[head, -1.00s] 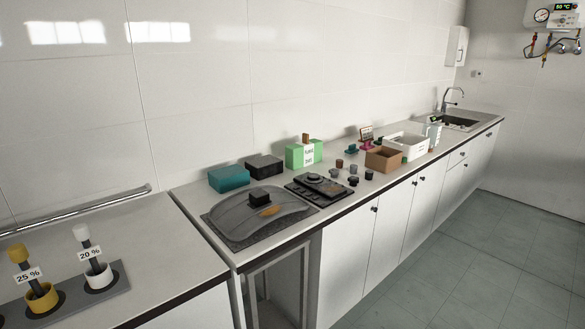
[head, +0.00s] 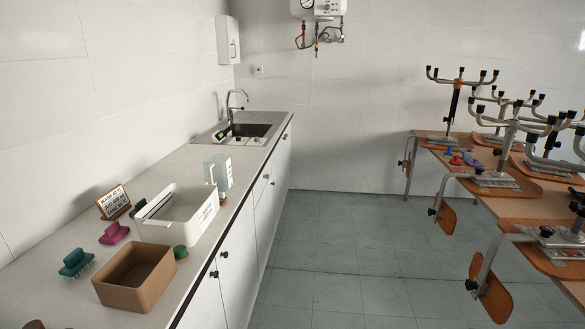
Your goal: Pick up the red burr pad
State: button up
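A small red object (head: 456,160) lies on a wooden board among the stripped chairs at the right; it may be the red burr pad, but it is too small to tell. A small blue-purple piece (head: 471,159) lies beside it. On the counter at the left are a magenta brush-like piece (head: 115,232) and a teal one with bristles (head: 76,263). My gripper is not in view.
The counter (head: 190,255) also holds a brown box (head: 136,278), a white bin (head: 178,217), a small sign (head: 113,202), a green round piece (head: 181,252) and a sink (head: 247,130). Chair frames (head: 497,180) crowd the right. The tiled floor (head: 340,270) between is clear.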

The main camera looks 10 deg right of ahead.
aim_at(455, 162)
jog(key=i+z, duration=0.25)
jog(key=i, duration=0.65)
jog(key=i+z, duration=0.25)
jog(key=i, duration=0.65)
jog(key=i+z, duration=0.15)
jog(key=i, duration=0.4)
jog(key=i+z, duration=0.15)
jog(key=i, duration=0.45)
jog(key=i+j+z, duration=0.2)
jog(key=i, duration=0.35)
jog(key=i+j+z, duration=0.2)
jog(key=i, duration=0.2)
jog(key=i+j+z, duration=0.2)
jog(key=i, duration=0.2)
jog(key=l, duration=0.1)
